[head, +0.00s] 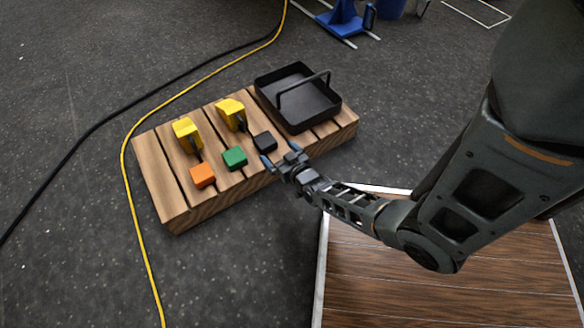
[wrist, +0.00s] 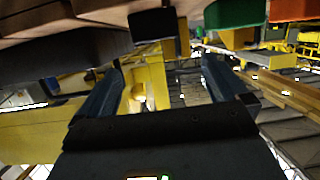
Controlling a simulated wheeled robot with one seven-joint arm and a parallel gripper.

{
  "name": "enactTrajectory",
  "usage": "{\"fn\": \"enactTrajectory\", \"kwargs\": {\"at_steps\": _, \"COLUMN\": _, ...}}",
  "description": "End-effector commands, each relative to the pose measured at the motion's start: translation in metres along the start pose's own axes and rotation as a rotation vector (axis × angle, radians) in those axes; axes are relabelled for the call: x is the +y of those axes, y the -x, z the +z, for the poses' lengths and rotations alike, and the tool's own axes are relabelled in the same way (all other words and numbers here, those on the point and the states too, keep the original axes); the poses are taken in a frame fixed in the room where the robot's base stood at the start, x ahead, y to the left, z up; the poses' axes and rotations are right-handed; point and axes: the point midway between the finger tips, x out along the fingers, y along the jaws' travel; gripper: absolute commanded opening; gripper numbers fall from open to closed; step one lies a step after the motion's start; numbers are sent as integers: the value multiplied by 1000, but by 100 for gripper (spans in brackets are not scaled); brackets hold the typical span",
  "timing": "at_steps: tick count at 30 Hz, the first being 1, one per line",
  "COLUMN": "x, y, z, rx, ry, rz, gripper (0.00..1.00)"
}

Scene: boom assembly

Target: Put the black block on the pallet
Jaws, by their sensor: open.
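The black block (head: 265,142) sits on the wooden pallet (head: 222,203), near its near long edge, between the green block and the black tray. In the wrist view the black block (wrist: 153,24) shows at the top, beyond my fingers. My gripper (head: 281,155) is open at the pallet's near edge, just short of the block. The fingers point towards it, with nothing between them. In the wrist view my gripper (wrist: 160,75) shows its two fingers apart. I cannot tell if a fingertip touches the pallet.
A green block (head: 234,158), an orange block (head: 202,176) and two yellow tools (head: 186,134) (head: 231,113) are on the pallet. A black tray (head: 296,98) with a handle fills its right end. A brown plank surface (head: 440,290) lies nearer. Cables (head: 128,200) cross the floor.

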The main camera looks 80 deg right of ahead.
Motion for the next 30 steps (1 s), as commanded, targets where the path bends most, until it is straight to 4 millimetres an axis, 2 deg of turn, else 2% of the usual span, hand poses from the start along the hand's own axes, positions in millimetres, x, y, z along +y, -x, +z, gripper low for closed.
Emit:
{"fn": "enactTrajectory", "kwargs": {"at_steps": 5, "x": -8, "y": 49, "z": -21, "rx": 23, "ry": 100, "rz": -131, "gripper": 100}}
{"fn": "enactTrajectory", "kwargs": {"at_steps": 14, "x": -59, "y": 183, "z": -82, "rx": 46, "ry": 235, "rz": -433, "gripper": 100}}
{"fn": "enactTrajectory", "kwargs": {"at_steps": 20, "x": -95, "y": 285, "z": -140, "rx": 42, "ry": 259, "rz": -614, "gripper": 100}}
{"fn": "enactTrajectory", "kwargs": {"at_steps": 24, "x": -115, "y": 349, "z": -190, "rx": 34, "ry": 251, "rz": -711, "gripper": 100}}
{"fn": "enactTrajectory", "kwargs": {"at_steps": 27, "x": -124, "y": 381, "z": -222, "rx": 29, "ry": 240, "rz": -757, "gripper": 100}}
{"fn": "enactTrajectory", "kwargs": {"at_steps": 30, "x": -130, "y": 402, "z": -246, "rx": 27, "ry": 229, "rz": -784, "gripper": 100}}
